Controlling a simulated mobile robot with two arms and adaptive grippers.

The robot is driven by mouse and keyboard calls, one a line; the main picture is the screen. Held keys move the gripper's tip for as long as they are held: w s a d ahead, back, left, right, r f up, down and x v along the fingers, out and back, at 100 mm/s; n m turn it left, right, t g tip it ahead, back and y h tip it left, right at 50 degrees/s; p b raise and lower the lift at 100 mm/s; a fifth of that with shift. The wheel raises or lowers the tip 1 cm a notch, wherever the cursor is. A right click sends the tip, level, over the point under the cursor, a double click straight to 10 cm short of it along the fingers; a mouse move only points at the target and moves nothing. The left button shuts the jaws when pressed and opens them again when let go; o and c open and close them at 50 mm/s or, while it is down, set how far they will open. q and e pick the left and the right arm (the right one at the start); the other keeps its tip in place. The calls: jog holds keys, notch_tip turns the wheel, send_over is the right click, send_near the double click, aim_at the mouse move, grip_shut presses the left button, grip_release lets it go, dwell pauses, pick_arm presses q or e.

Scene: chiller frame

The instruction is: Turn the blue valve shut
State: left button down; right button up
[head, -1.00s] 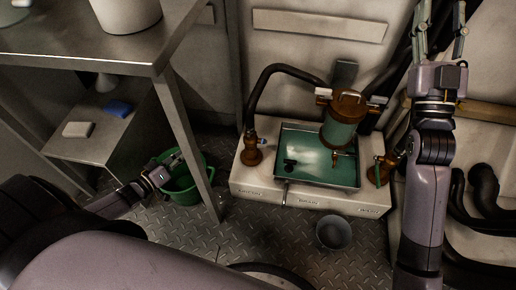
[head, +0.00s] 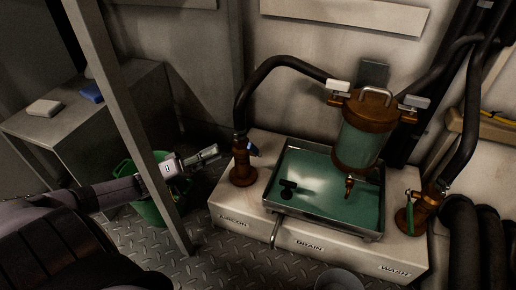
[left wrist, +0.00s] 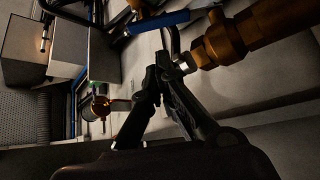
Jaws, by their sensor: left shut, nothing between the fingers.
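The blue valve (head: 252,147) is a small blue-tipped handle on the brown pipe fitting (head: 242,172), above the AIRCON label at the left end of the white base. My left gripper (head: 216,151) comes in from the left, shut and empty, its tips just left of this fitting and apparently apart from it. In the left wrist view the closed fingers (left wrist: 158,84) point toward the brass fitting (left wrist: 238,42) and its metal stub. A blue bar (left wrist: 160,22), likely the valve handle, lies above the fingertips. My right gripper is out of view.
A green tray (head: 330,200) and a brown-capped canister (head: 362,130) stand right of the valve. A green-handled fitting (head: 412,212) is at the WASH end. A metal post (head: 130,120) and green bucket (head: 150,208) are near my left arm. A black hose (head: 262,75) arches above.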

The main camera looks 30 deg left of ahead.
pick_arm(q)
jog(key=b+x, duration=0.5)
jog(key=x, duration=0.5)
